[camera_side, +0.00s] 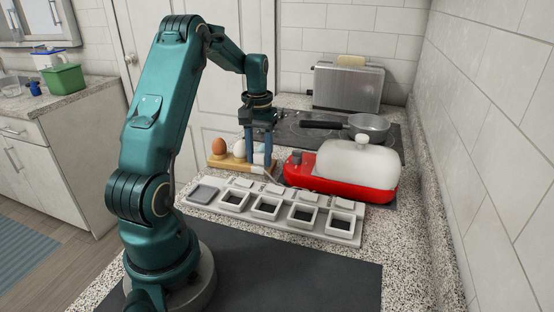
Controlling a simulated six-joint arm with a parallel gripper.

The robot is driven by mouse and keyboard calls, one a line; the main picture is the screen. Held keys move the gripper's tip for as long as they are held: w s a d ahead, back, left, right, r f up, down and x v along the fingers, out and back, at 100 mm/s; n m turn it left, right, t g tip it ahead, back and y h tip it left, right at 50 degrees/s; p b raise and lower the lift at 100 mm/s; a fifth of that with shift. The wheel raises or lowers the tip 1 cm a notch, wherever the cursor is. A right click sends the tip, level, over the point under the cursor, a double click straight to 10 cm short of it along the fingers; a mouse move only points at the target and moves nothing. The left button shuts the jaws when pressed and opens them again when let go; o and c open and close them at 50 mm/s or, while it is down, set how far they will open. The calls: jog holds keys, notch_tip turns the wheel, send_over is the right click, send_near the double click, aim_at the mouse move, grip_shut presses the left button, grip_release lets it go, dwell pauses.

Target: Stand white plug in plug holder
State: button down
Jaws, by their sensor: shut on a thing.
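My gripper (259,166) points down at the right end of the wooden egg board, its two blue fingers shut on a small pale thing (259,158). It appears to be the white plug, though the fingers partly cover it. A thin dark cord seems to run from there toward the red appliance. A long white holder (232,208) with several square frames and dark openings lies in front of my gripper; it looks like the plug holder. A grey square piece (203,194) is at its left end. My gripper is behind and above this holder, apart from it.
A red appliance (372,191) with a white lid (358,160) stands right of my gripper. The wooden board (222,162) bears a brown egg (218,146) and pale ones. Behind are a pan (369,127) and toaster (348,88). A dark mat (300,268) in front is clear.

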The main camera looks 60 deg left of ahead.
aim_at(260, 164)
jog(key=shift+f, duration=1.7)
jog(key=shift+c, duration=2.1)
grip_release()
jog(key=shift+f, duration=0.15)
